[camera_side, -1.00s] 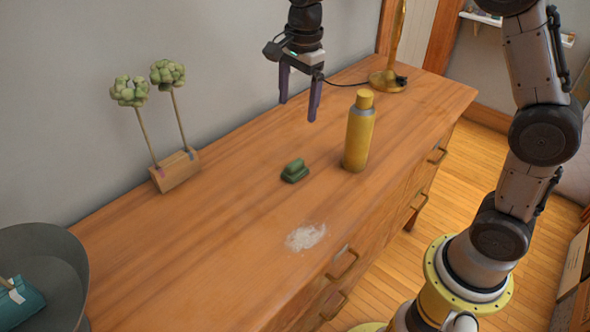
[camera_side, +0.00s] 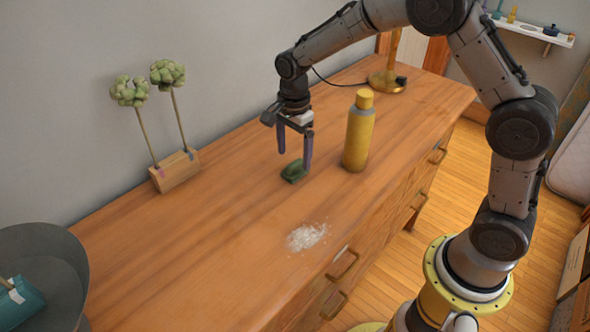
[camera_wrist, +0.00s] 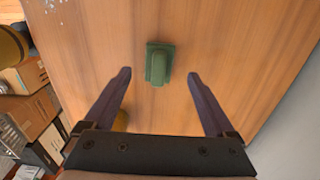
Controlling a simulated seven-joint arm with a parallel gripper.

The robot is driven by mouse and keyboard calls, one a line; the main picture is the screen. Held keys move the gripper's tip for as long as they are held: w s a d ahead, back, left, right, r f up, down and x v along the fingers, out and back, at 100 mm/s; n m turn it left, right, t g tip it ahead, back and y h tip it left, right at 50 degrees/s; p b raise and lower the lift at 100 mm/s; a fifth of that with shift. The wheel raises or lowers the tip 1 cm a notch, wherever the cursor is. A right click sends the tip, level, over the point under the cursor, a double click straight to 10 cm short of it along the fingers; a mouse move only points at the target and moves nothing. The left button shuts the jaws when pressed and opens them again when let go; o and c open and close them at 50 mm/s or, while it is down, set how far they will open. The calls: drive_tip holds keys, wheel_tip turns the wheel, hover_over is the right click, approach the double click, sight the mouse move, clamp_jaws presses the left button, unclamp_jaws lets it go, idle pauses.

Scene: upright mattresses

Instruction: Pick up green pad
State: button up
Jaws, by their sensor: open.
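The green pad (camera_side: 293,172) lies on the wooden dresser top (camera_side: 215,225), left of the yellow bottle. It is a small dark green block with a raised grip. In the wrist view the green pad (camera_wrist: 159,64) lies ahead of the fingertips, roughly centred between them. My gripper (camera_side: 295,160) is open and empty, pointing down just above the pad. In the side view one finger partly overlaps the pad's right edge. The wrist view also shows my gripper (camera_wrist: 159,74) with its two purple fingers spread apart.
A yellow bottle (camera_side: 358,137) stands close to the right. A patch of white powder (camera_side: 307,236) lies nearer the front edge. A wooden stand (camera_side: 175,172) with two green-headed stems is at the left rear. A grey bin (camera_side: 62,262) is at lower left. A brass lamp base (camera_side: 387,82) stands behind.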

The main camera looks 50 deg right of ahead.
sight(295, 162)
wheel_tip(295, 162, down, 4)
drive_tip(key=shift+d+f, duration=0.1)
drive_tip(key=shift+c, duration=0.3)
clamp_jaws()
